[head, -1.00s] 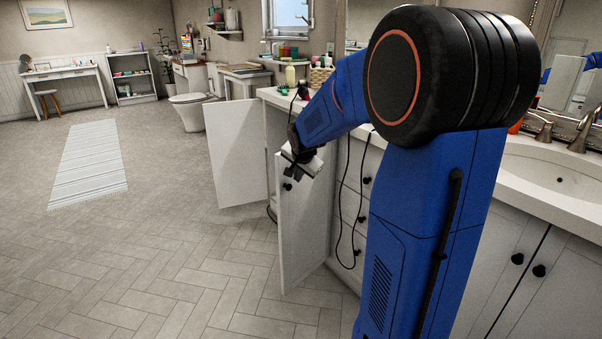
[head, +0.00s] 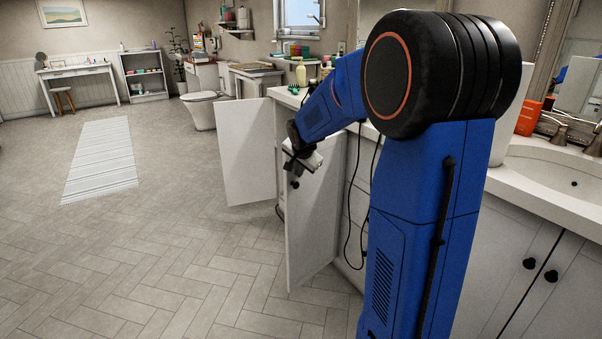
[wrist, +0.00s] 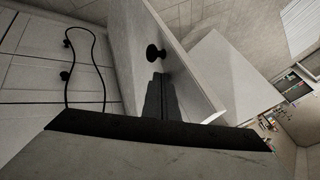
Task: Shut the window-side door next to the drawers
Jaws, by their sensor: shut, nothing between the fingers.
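Two white cabinet doors stand open left of the drawers (head: 358,198). The farther door (head: 248,160), nearer the window, swings out to the left. The nearer door (head: 315,225), beside the drawers, sticks out into the room and has a black knob (head: 295,184). My gripper (head: 292,170) is shut and empty at this nearer door's upper part, close to the knob. In the wrist view the shut fingers (wrist: 160,92) point at the door face (wrist: 140,40), just below the knob (wrist: 154,53). I cannot tell whether they touch it.
A black cable (wrist: 70,75) hangs in front of the drawers in the wrist view. The countertop (head: 285,97) runs above the doors, with a sink (head: 550,175) at the right. Open tiled floor (head: 150,250) lies left of the doors; a striped rug (head: 103,160) is farther back.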

